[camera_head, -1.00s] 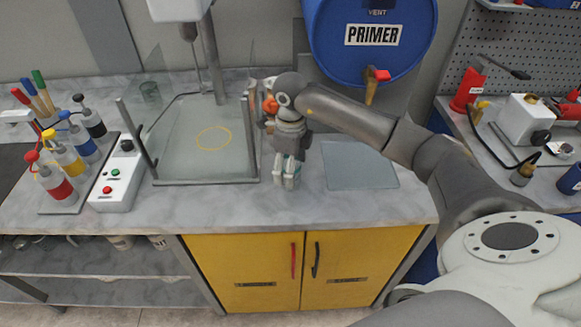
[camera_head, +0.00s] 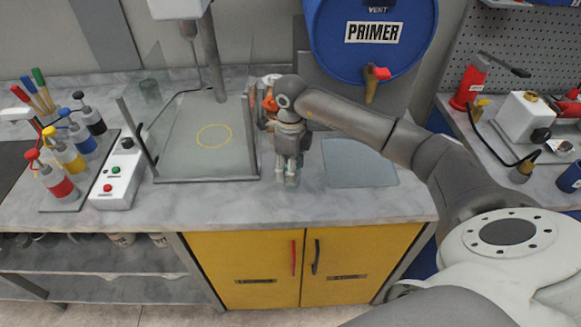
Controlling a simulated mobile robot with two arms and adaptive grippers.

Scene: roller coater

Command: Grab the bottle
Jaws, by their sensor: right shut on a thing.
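My right gripper (camera_head: 289,176) points down at the counter, just right of the glass-walled stand. It is shut on a small, pale, see-through thing, which looks like the bottle (camera_head: 290,182). The fingers hide most of it, so its shape and cap cannot be told. It is low, at or close to the counter top. My left gripper is not in view.
The glass-walled stand (camera_head: 205,178) with a yellow ring is left of the gripper. A flat glass plate (camera_head: 358,163) lies to its right. A blue primer drum (camera_head: 372,58) hangs behind. A white button box (camera_head: 117,181) stands left. The front counter strip (camera_head: 230,208) is clear.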

